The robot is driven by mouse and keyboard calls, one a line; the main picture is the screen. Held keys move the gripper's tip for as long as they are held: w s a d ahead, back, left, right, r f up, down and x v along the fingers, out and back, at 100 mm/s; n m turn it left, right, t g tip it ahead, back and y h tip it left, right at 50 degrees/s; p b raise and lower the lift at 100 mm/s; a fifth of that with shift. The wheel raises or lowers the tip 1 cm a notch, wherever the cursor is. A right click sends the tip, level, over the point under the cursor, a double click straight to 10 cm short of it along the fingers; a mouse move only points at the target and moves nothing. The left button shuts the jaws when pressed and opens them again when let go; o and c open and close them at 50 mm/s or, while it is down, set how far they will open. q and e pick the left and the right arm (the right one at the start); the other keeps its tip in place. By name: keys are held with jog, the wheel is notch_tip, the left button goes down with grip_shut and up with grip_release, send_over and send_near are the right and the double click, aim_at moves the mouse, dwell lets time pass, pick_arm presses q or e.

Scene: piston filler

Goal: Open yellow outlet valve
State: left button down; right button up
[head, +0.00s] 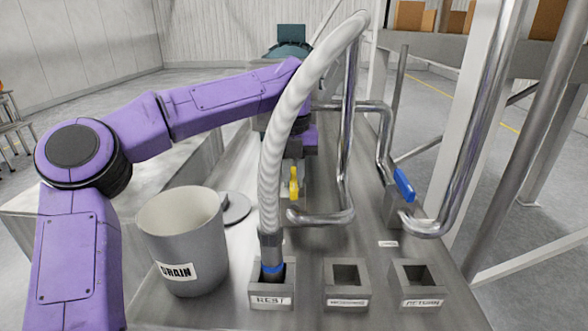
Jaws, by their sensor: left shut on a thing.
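The yellow outlet valve handle (293,184) shows as a small upright yellow piece near the middle of the head view, just right of the white hose. My left arm reaches in from the left and passes behind the hose. My left gripper (294,163) is at the top of the yellow handle and is shut on it. The hose hides part of the gripper and wrist, so the exact finger contact is hard to see. My right gripper is not in view.
A white ribbed hose (285,125) arches down into the REST socket (271,301). Two more sockets (346,285) (417,286) stand to its right. A grey DRAIN bucket (183,240) stands front left. Steel pipes (322,216) and a blue valve handle (404,184) are at right.

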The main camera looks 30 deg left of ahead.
aim_at(294, 177)
pick_arm(q)
jog(key=shift+f+m, duration=0.15)
jog(key=shift+m, duration=0.45)
jog(key=c, duration=1.1)
grip_release()
notch_tip(294, 177, up, 11)
jog(key=shift+f+p, duration=0.15)
jog(key=shift+p, duration=0.55)
